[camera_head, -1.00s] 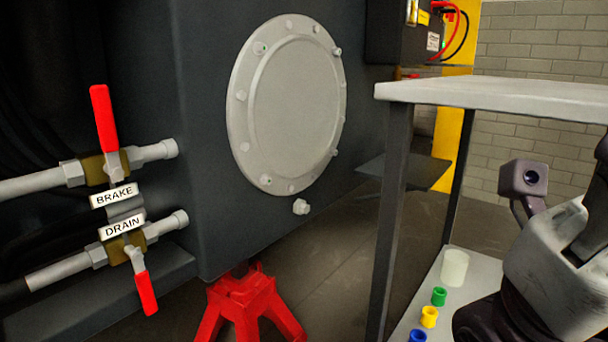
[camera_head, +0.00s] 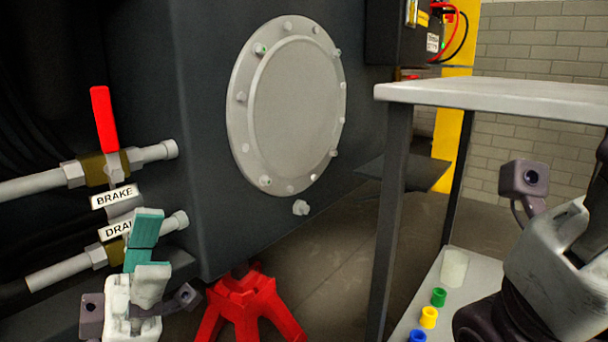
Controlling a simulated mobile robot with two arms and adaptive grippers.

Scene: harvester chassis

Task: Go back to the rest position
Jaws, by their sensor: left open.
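My left gripper (camera_head: 145,240) rises from the bottom left, with a white body and teal fingertips. It is open and nothing shows between its fingers. It stands in front of the lower valve, covering part of the DRAIN label (camera_head: 116,229) and hiding that valve's red handle. I cannot tell whether it touches the valve. The upper valve's red handle (camera_head: 104,120) points up, above the BRAKE label (camera_head: 114,196). My right arm (camera_head: 560,260) shows at the right edge; its fingers are out of view.
A dark chassis has a round bolted cover (camera_head: 295,105). A red stand (camera_head: 245,300) is below it. A grey-topped table (camera_head: 500,95) stands at the right; its lower shelf holds a pale cup (camera_head: 454,267) and green, yellow and blue pieces. Floor shows between stand and table.

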